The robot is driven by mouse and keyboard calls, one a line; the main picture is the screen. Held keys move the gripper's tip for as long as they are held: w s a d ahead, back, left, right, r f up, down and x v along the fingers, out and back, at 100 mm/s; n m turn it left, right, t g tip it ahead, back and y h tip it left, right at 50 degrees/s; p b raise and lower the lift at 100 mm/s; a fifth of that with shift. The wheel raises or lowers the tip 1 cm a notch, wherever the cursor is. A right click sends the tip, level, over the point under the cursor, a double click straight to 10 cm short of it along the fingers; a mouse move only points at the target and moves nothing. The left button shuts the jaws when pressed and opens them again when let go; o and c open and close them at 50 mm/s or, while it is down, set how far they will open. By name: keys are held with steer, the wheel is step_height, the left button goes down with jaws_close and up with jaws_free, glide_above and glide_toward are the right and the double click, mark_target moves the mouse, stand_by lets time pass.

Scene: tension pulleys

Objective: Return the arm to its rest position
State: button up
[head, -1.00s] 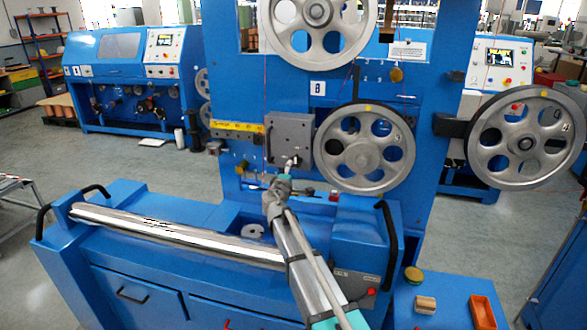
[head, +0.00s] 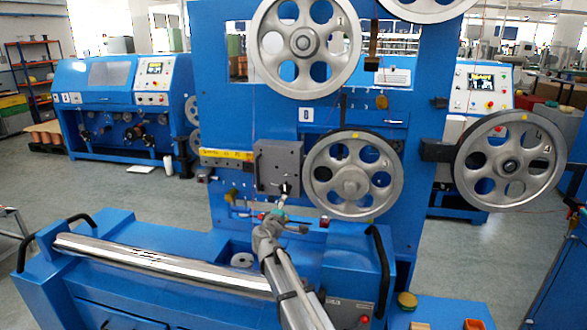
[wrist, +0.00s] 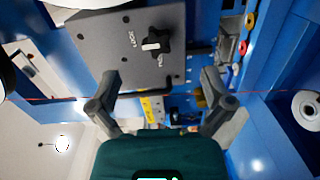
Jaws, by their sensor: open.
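My gripper (wrist: 160,100) is open and empty in the wrist view, its two dark fingers spread apart. Beyond the fingers is a grey plate with a black knob (wrist: 155,44), apart from the fingertips as far as I can tell. In the head view my arm rises from the bottom centre toward the grey plate (head: 279,167) on the blue machine. The wrist end is just below the plate's knob, and the fingers are too small there to make out. A spoked grey pulley (head: 350,174) is just right of the plate.
Another pulley (head: 304,42) is above, and one (head: 510,162) stands out at the right. A shiny roller (head: 150,263) lies across the bench at left, with black handles at the bench ends. A yellow strip (head: 226,153) is left of the plate. Open floor lies at left.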

steer(key=s+d+f+m+g+h+p, duration=0.1)
steer(key=s+d+f+m+g, duration=0.2)
steer(key=s+d, duration=0.3)
steer(key=s+d+f+m+g+h+p, duration=0.1)
steer(key=s+d+f+m+g, duration=0.25)
steer(key=d, duration=0.45)
steer(key=s+d+f+m+g+p, duration=0.1)
steer(key=s+d+f+m+g, duration=0.15)
steer(key=s+d+m, duration=0.35)
steer(key=s+d+f+m+g+y+p, duration=0.1)
steer(key=s+f+g+y, duration=0.1)
steer(key=s, duration=0.7)
steer(key=s+d+f+m+g+y, duration=0.1)
steer(key=s+g+y, duration=0.3)
steer(key=s, duration=0.5)
steer(key=shift+s+d+f+g+p, duration=0.3)
steer(key=shift+d+f+g, duration=0.25)
steer(key=shift+g, duration=0.45)
